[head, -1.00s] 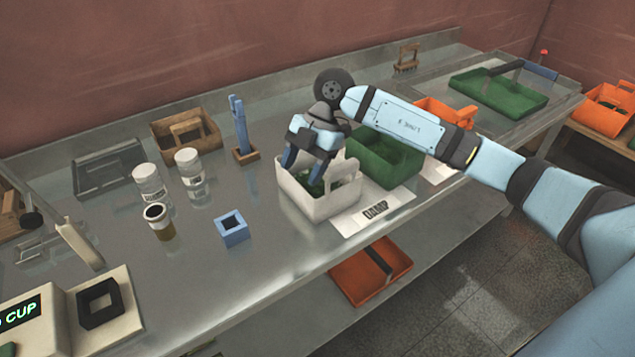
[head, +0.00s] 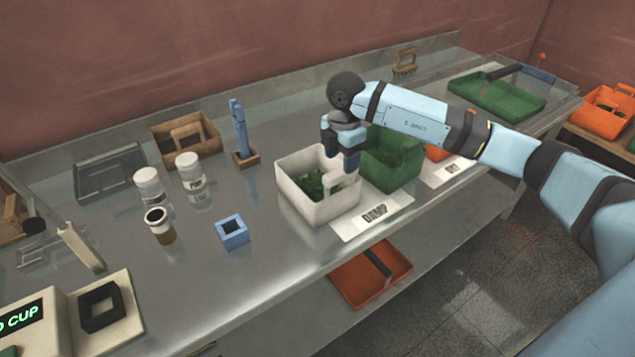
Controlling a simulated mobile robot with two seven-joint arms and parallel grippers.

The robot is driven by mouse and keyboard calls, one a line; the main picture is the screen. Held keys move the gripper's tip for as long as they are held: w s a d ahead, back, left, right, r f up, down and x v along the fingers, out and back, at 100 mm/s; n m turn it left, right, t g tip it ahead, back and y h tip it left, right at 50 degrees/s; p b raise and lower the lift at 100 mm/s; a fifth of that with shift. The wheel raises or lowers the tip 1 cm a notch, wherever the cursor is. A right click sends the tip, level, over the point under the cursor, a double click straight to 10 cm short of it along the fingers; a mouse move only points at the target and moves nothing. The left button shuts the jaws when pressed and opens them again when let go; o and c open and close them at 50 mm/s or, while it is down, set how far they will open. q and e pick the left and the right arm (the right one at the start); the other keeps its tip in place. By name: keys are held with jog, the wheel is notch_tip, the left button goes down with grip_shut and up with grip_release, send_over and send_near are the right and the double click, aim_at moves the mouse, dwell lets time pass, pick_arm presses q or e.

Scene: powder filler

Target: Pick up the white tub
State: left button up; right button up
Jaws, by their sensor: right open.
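The white tub (head: 318,207) is an open square box with green bits inside. It stands upright on the metal bench, at the left end of the DAMP card (head: 376,214). My right gripper (head: 340,162) is open and points down over the tub's right side, at about rim height. Its fingers cover part of the tub's far right wall and raised handle; I cannot tell whether they touch it. My left gripper is not in view.
A green tub (head: 393,165) stands close on the right of the white tub. A blue square holder (head: 232,232), white-capped jars (head: 190,172) and a wooden stand with a blue tool (head: 241,135) are to the left. Bare bench lies between.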

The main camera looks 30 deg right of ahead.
aim_at(341, 170)
jog(key=shift+d+f+p, duration=0.1)
jog(key=shift+f+p, duration=0.5)
jog(key=shift+f, duration=1.8)
grip_shut()
